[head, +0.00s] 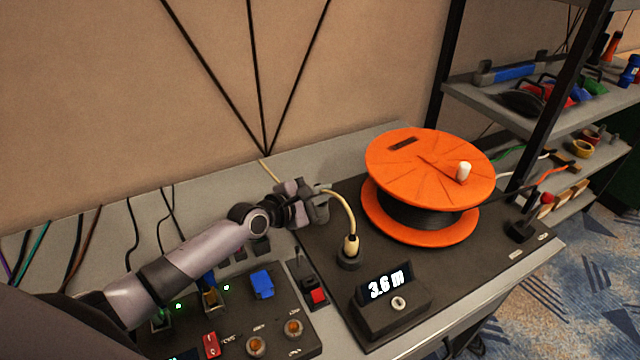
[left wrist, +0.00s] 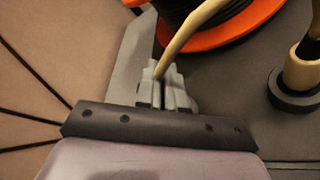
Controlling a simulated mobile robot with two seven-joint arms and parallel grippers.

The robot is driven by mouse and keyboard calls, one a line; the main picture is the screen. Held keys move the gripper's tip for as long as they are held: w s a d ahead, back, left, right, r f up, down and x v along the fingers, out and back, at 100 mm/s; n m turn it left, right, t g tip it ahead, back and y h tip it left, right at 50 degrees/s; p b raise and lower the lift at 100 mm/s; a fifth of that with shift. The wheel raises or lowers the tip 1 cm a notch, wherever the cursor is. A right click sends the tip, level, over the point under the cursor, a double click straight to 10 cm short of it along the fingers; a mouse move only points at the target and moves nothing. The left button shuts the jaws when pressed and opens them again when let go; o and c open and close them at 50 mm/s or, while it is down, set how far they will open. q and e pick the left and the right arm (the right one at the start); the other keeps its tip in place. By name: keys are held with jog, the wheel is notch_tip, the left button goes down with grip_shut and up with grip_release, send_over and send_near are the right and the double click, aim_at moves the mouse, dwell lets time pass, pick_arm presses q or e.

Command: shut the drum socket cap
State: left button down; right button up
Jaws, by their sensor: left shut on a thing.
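The orange cable drum (head: 430,160) stands on a dark panel, with black cable wound between its two discs. A dark rectangular patch (head: 402,144) shows on its top disc; I cannot tell whether this is the socket cap or how it stands. My left gripper (head: 322,206) is shut on a cream cable (head: 352,217), left of the drum. In the left wrist view the cable (left wrist: 190,42) rises from between the fingertips (left wrist: 165,85). Its cream plug (head: 351,244) stands upright in a round black socket (head: 348,261). My right gripper is out of view.
A display box (head: 390,300) reading 3.6 m stands in front of the drum. A red switch (head: 318,296) and a control panel (head: 270,325) with knobs lie at the front left. A red-tipped lever (head: 522,226) stands right. Shelves (head: 560,120) hold tools at the right.

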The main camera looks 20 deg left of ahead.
pick_arm(q)
jog(key=shift+s+d+f, duration=0.1)
jog(key=shift+f, duration=0.05)
dwell(0.3)
jog(key=c, duration=1.3)
grip_release()
jog(key=shift+c, duration=0.2)
jog(key=p+v, duration=0.1)
jog(key=v, duration=0.6)
jog(key=shift+s, duration=0.1)
